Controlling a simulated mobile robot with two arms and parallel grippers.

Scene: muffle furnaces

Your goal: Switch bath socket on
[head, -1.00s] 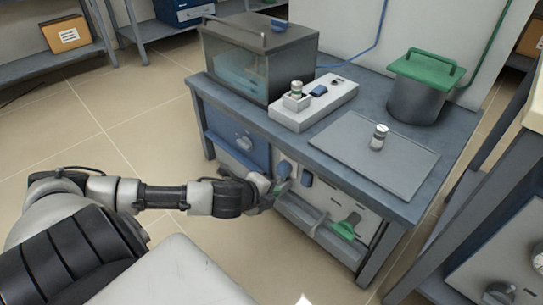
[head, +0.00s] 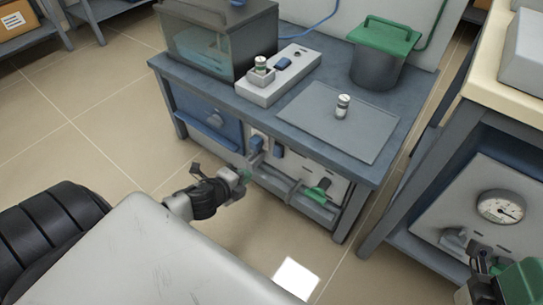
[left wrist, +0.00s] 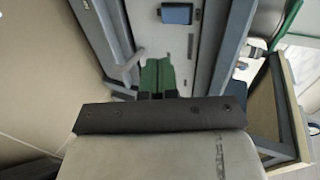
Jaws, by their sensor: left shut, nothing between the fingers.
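The frames do not show which one serves the bath. The glass-sided bath (head: 215,40) stands on the bench.
A grey box with a blue switch (head: 283,64), a flat plate (head: 335,120) and a green-lidded pot (head: 380,55) stand on the bench. A second bench with a gauge (head: 500,207) stands at right.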

